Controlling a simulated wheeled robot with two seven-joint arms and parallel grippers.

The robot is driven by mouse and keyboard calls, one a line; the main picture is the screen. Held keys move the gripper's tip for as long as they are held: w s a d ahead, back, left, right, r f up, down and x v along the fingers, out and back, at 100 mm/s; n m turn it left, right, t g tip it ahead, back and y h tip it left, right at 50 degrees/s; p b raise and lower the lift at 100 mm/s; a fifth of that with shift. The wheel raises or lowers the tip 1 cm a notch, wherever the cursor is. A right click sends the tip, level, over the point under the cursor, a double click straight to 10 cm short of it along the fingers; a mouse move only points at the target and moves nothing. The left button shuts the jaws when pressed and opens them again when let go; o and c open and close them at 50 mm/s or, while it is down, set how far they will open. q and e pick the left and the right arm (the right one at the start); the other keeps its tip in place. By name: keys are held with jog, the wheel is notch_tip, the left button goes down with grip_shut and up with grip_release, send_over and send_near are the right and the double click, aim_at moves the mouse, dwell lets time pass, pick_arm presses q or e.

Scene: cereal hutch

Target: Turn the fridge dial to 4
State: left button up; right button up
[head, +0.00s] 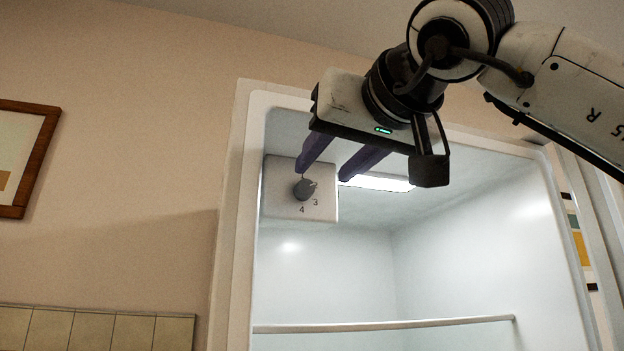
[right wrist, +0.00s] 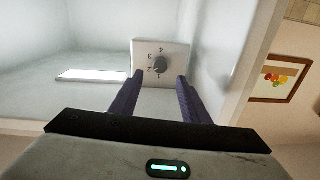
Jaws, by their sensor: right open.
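The fridge dial (head: 304,189) is a small round grey knob on a white square panel (head: 276,204) inside the open fridge, at its upper left in the head view. A 4 shows below the knob and a 3 at its lower right. In the right wrist view the dial (right wrist: 161,66) sits just beyond the fingers, with 4, 3 and 2 around it; its exact setting is too small to tell. My right gripper (head: 325,176) is open and empty, its purple fingers pointing at the panel. In the wrist view the fingers (right wrist: 160,76) lie either side of the dial, seemingly short of it.
The fridge's left frame edge (head: 231,200) stands close to the panel. A lit lamp (head: 378,183) is on the ceiling right of it. A shelf edge (head: 385,326) crosses below; the space between is empty. A framed picture (head: 22,160) hangs on the left wall.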

aim_at(307, 187)
jog(key=p+x, duration=0.1)
jog(key=x, duration=0.5)
jog(key=shift+w+a+p, duration=0.1)
jog(key=shift+w+p, duration=0.15)
jog(key=shift+p, duration=0.05)
jog(key=shift+w, duration=0.25)
jog(key=c, duration=1.1)
pick_arm(q)
jog(key=shift+w+r, duration=0.25)
jog(key=shift+r, duration=0.9)
pick_arm(e)
jog(key=shift+o, duration=0.2)
